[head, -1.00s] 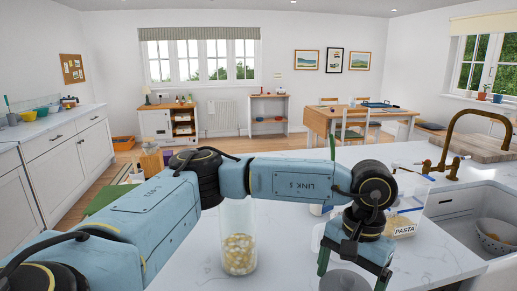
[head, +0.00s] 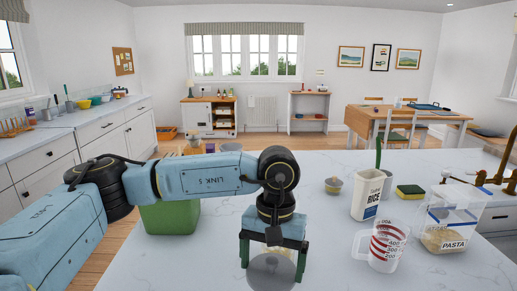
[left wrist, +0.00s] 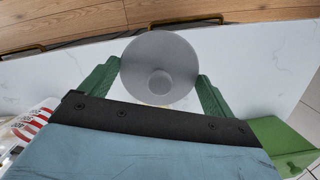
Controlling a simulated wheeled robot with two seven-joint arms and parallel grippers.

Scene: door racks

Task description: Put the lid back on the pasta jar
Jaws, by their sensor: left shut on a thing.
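My left gripper (head: 272,262) points down at the near middle of the counter. Its green fingers are shut on opposite sides of a round grey lid (head: 270,274). In the left wrist view the lid (left wrist: 160,68) shows its knob, between the fingertips (left wrist: 160,82). The tall clear jar of pale pieces seen earlier is not clearly visible now. A faint yellowish edge shows under the lid in the left wrist view; I cannot tell whether the lid touches a jar. My right gripper is not in view.
A clear box labelled PASTA (head: 447,228), a measuring jug (head: 384,247), a RICE container (head: 368,196) and a sponge (head: 409,192) stand at the right. A green box (head: 170,217) stands left, behind my arm. A small pot (head: 333,185) stands farther back. Countertop between is clear.

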